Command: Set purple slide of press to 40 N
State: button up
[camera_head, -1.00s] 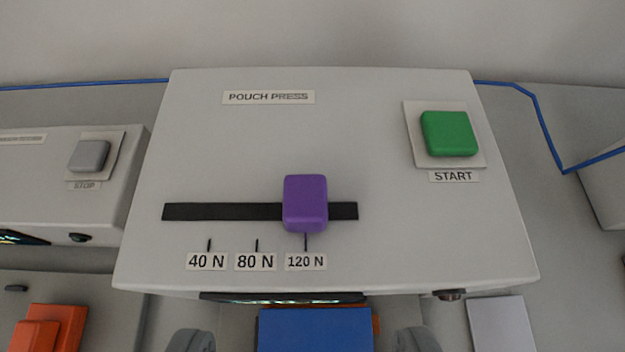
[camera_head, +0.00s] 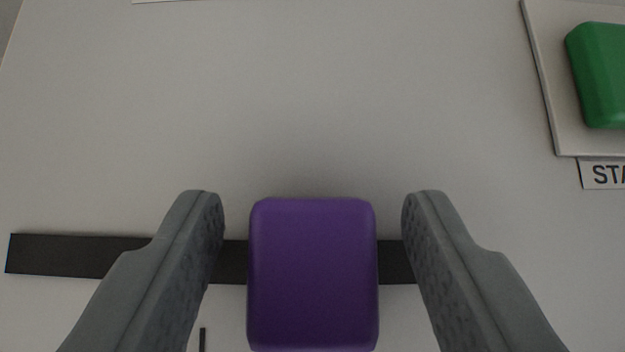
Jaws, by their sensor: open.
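The purple slide (camera_head: 312,275) of the press stands on a black horizontal slot (camera_head: 80,256) in the pale press panel (camera_head: 300,110). My gripper (camera_head: 313,205) is open, with one finger to the left of the slide and one to the right. A gap shows between the slide and each finger. One dark tick mark (camera_head: 202,340) shows below the slot, left of the slide. The force labels are out of view now. In the earlier view the slide stood above the 120 N mark, with 80 N and 40 N to its left.
A green button (camera_head: 600,75) on a pale plate (camera_head: 545,70) is at the upper right, with a partly cut-off START label (camera_head: 603,175) under it. The slot is free to the left of my left finger. The panel above the slide is bare.

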jog(key=shift+w+f, duration=0.1)
grip_shut()
send_near(107, 170)
jog(key=shift+x, duration=2.55)
jog(key=shift+d, duration=0.1)
grip_release()
jog(key=v, duration=1.7)
